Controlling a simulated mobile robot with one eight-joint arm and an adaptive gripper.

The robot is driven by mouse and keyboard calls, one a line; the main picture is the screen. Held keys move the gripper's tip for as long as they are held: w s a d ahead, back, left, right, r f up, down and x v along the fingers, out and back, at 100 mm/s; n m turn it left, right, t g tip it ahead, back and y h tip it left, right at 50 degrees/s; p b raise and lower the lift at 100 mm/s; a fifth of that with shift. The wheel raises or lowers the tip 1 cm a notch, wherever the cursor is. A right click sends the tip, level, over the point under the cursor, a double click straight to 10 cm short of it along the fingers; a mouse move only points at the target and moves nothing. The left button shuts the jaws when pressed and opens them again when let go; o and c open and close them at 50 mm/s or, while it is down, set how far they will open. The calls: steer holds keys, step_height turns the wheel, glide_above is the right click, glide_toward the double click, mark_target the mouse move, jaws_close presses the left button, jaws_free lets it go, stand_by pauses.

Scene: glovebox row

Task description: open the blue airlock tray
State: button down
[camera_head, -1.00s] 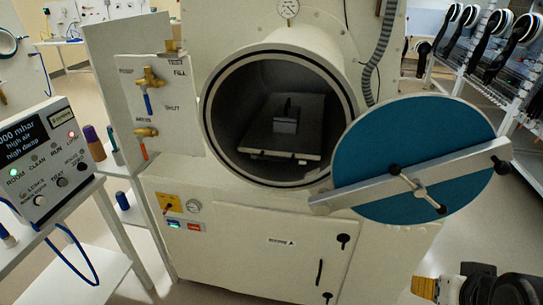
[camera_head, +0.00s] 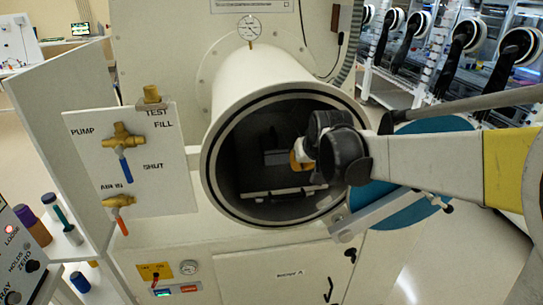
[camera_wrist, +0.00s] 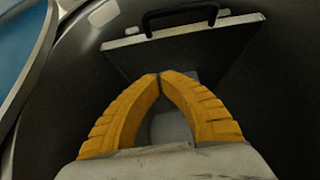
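The airlock's round door, with a blue inner face (camera_head: 440,125), stands swung open to the right; its blue also shows at the left of the wrist view (camera_wrist: 18,45). Inside the dark chamber lies a dark grey tray, its pale front edge (camera_head: 285,192) visible in the head view. The wrist view shows the tray's dark plate (camera_wrist: 200,62) with a pale edge strip and a black bar handle (camera_wrist: 180,14). My gripper (camera_head: 300,157) is inside the chamber mouth. Its orange fingertips (camera_wrist: 160,76) meet, with the handle apart from them. My gripper partly hides the tray.
The chamber rim (camera_head: 212,150) surrounds my gripper closely. A valve panel (camera_head: 135,165) with brass taps is at the left, beside bottles (camera_head: 60,215). The door's pale crossbar (camera_head: 380,210) lies under my arm at right. A gauge (camera_head: 249,27) sits above.

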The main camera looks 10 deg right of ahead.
mark_target(298, 184)
steer(key=shift+w+d+f, duration=0.15)
steer(key=shift+f, duration=0.25)
steer(key=b+x, duration=0.3)
steer(key=x, duration=0.6)
steer(key=shift+b, duration=0.4)
steer(key=s+b, duration=0.1)
steer(key=s, duration=0.3)
steer(key=shift+s+r, duration=0.1)
